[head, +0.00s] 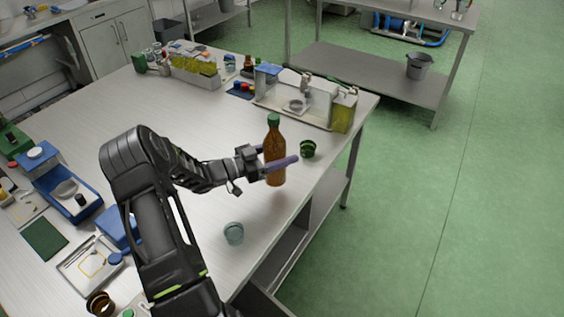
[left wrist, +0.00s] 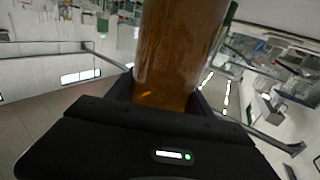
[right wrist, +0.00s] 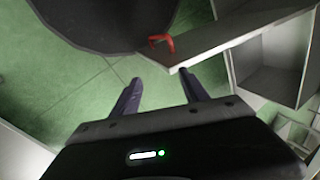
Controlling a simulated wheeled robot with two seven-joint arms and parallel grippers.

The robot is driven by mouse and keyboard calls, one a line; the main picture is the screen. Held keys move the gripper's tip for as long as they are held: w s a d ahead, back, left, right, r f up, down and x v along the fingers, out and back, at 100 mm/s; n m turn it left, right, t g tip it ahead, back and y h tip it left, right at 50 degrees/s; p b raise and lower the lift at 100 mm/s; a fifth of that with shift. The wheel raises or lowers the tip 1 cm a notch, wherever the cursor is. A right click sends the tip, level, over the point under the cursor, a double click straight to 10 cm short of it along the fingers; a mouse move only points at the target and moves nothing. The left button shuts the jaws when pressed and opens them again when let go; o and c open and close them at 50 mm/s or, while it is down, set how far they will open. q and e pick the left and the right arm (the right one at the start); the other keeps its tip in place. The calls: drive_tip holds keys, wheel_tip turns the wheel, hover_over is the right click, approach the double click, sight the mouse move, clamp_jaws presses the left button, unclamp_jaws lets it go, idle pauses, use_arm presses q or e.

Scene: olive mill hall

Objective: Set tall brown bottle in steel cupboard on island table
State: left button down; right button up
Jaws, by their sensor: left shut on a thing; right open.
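The tall brown bottle (head: 274,139) has a green cap and stands upright in my left gripper (head: 277,157), whose fingers are shut around its body. It is over the right edge area of the white island table (head: 200,116); I cannot tell whether its base touches the top. In the left wrist view the amber body of the bottle (left wrist: 178,50) fills the space between the fingers. My right gripper (right wrist: 160,84) is open and empty above the green floor, beside a grey open-fronted unit (right wrist: 245,38) that may be the steel cupboard. The head view does not show my right gripper.
A green jar (head: 308,149) stands just right of the bottle, and a glass beaker (head: 234,233) stands nearer. A tray with apparatus (head: 297,104) and a yellow-green can (head: 343,111) are behind. A red hook-like part (right wrist: 161,41) sits at the grey unit's edge.

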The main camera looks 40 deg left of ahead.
use_arm(q)
drive_tip(key=shift+r, duration=0.1)
drive_tip(key=shift+f+p, duration=0.35)
drive_tip(key=shift+f, duration=1.75)
drive_tip(key=shift+f, duration=0.2)
drive_tip(key=shift+c, duration=2)
unclamp_jaws()
drive_tip(key=shift+r, duration=0.25)
drive_tip(key=b+v, duration=0.1)
drive_tip(key=v, duration=1.1)
drive_tip(key=shift+f, duration=0.1)
